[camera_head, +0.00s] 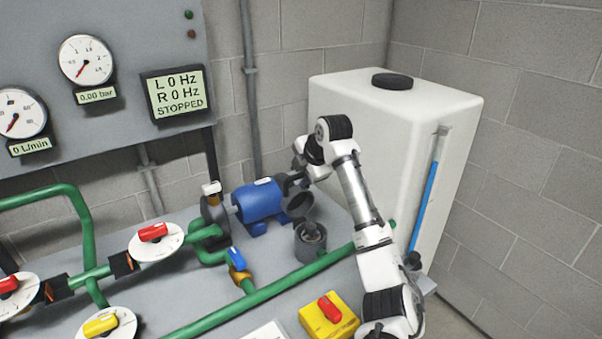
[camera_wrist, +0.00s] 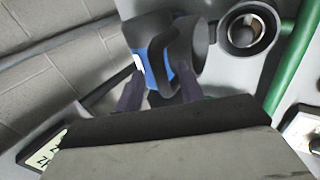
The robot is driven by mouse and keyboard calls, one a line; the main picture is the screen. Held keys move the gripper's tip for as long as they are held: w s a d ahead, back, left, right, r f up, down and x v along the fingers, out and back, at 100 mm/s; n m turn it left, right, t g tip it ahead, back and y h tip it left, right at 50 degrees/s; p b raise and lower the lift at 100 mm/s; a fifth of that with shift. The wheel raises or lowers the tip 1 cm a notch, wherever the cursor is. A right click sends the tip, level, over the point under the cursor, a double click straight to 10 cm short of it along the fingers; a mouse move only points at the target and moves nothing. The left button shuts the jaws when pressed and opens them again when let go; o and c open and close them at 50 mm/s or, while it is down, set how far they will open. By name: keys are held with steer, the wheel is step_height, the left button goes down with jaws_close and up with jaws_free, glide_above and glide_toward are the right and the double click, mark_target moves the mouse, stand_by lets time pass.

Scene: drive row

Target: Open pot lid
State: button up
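The pot is a grey cylinder (camera_head: 310,241) on the bench. Its mouth is uncovered and something shows inside; the wrist view shows the open pot (camera_wrist: 246,30) at upper right. The lid is a dark grey disc (camera_head: 300,205), tilted up beside the pot's mouth, on the motor side. In the wrist view the lid (camera_wrist: 198,45) carries a black bar handle (camera_wrist: 168,55). My gripper (camera_head: 291,181) is close to the lid. In the wrist view its fingers (camera_wrist: 160,88) stand apart, with the handle's lower end between or just beyond them. Contact is unclear.
A blue motor (camera_head: 259,201) stands left of the lid. Green pipe (camera_head: 300,277) runs in front of the pot. A white tank (camera_head: 400,125) stands behind my arm. A yellow box with a red switch (camera_head: 328,318) sits at the bench front. The display panel (camera_head: 178,93) reads STOPPED.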

steer(key=b+v, duration=0.2)
steer(key=v, duration=1.1)
steer(key=shift+s+r+b, duration=0.25)
steer(key=shift+r+b, duration=0.05)
steer(key=shift+d, duration=0.2)
